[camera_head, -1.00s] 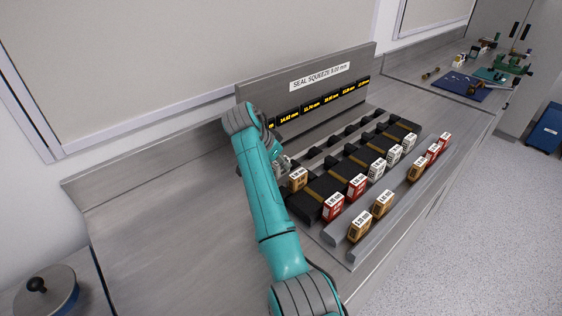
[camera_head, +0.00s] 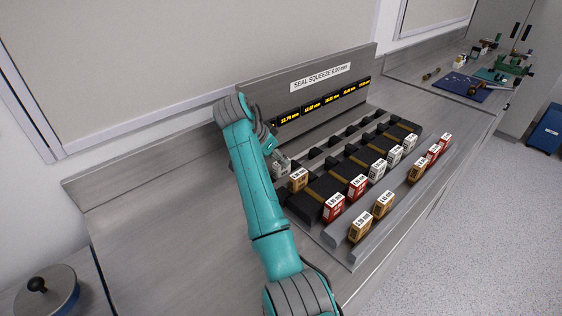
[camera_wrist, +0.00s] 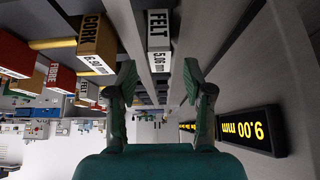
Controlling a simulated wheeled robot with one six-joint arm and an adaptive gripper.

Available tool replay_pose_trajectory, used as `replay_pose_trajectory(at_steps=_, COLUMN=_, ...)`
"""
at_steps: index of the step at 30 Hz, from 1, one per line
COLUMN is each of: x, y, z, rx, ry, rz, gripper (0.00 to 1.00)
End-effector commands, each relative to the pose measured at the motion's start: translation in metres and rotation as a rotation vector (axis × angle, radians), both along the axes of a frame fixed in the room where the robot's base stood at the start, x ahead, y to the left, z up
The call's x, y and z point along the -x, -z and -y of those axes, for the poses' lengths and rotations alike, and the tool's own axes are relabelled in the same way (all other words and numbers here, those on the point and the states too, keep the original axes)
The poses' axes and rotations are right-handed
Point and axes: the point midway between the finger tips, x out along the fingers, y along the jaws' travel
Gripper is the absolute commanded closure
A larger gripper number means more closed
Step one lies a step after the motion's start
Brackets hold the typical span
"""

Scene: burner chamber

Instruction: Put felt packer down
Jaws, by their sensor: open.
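In the head view a small pale block (camera_head: 281,169), partly covered by my gripper, stands beside a tan cork packer at the near left end of the dark rack. What lies under the felt packer is hard to make out.
The black rack (camera_head: 322,188) holds red, white and tan packers. More packers stand on the grey front ledge (camera_head: 343,234). A back panel with yellow displays (camera_head: 322,105) rises behind. The bench top (camera_head: 150,220) at left is clear.

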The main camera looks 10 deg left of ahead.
Motion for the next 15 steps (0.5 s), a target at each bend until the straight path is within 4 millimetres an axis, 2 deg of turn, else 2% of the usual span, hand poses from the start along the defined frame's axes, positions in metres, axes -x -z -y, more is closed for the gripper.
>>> replay_pose_trajectory(at_steps=6, x=0.019, y=-0.039, z=-0.016, rx=-0.001, ry=-0.001, rz=0.003, gripper=0.49)
replay_pose_trajectory(at_steps=15, x=0.034, y=-0.068, z=-0.027, rx=0.0, ry=0.0, rz=0.002, gripper=0.49)
